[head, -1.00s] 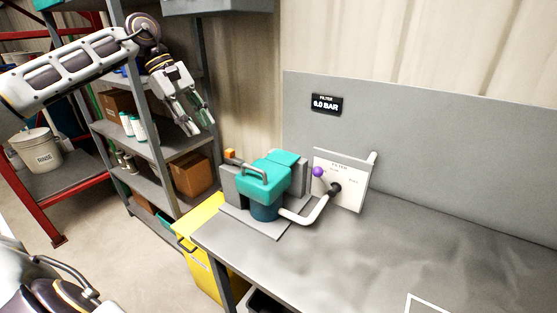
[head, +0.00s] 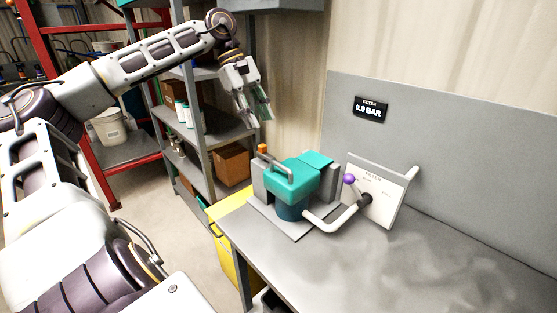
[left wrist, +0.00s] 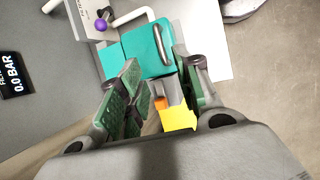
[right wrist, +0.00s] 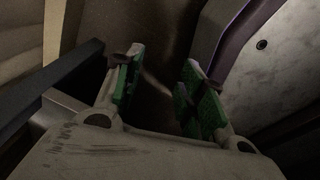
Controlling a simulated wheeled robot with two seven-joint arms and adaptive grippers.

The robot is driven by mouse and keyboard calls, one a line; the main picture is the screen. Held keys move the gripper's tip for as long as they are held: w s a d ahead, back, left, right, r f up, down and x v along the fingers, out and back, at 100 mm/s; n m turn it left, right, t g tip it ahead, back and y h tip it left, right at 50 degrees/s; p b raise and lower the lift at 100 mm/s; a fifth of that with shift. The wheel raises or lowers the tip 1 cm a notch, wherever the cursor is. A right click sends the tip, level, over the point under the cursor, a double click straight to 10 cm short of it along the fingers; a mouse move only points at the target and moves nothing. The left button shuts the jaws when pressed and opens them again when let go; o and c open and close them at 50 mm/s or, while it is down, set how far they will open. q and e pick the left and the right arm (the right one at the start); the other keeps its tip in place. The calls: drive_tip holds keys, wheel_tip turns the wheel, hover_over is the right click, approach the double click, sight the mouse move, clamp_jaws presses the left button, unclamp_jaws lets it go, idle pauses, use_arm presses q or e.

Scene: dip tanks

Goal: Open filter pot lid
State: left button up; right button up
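The filter pot has a teal lid (head: 296,183) with a grey bar handle (head: 276,162) on top and a dark blue body (head: 290,211). The lid sits down on the pot, at the left end of the bench. It also shows in the left wrist view (left wrist: 135,52), with the handle (left wrist: 162,46) beyond my fingers. My left gripper (head: 254,117) is open and empty, above and to the left of the pot, apart from it. My right gripper (right wrist: 163,88) is open with nothing between its fingers, and is not seen in the head view.
A filter panel (head: 378,190) with a purple-knobbed lever (head: 349,179) stands right of the pot, joined by a white pipe (head: 330,222). A wall display (head: 370,109) reads 0.0 BAR. An orange block (head: 262,148) is behind the handle. Shelves stand left; the bench (head: 400,265) is clear at right.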

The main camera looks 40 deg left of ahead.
sight(278, 165)
use_arm(q)
drive_tip(key=b+x, duration=0.1)
drive_tip(key=x, duration=1.1)
drive_tip(key=shift+d+f, duration=0.1)
drive_tip(key=shift+w+d+f, duration=0.1)
drive_tip(key=shift+d+f, duration=0.2)
drive_tip(key=shift+f, duration=0.35)
use_arm(e)
drive_tip(key=shift+w+a+t, duration=0.15)
drive_tip(key=shift+w+a, duration=0.15)
drive_tip(key=shift+w, duration=0.4)
drive_tip(key=shift+w+a+t, duration=0.15)
drive_tip(key=shift+w+a, duration=0.15)
drive_tip(key=shift+w, duration=0.35)
use_arm(q)
drive_tip(key=shift+c, duration=0.3)
use_arm(e)
drive_tip(key=shift+d, duration=0.15)
use_arm(q)
clamp_jaws()
use_arm(e)
drive_tip(key=shift+s+d, duration=0.1)
drive_tip(key=shift+d, duration=0.1)
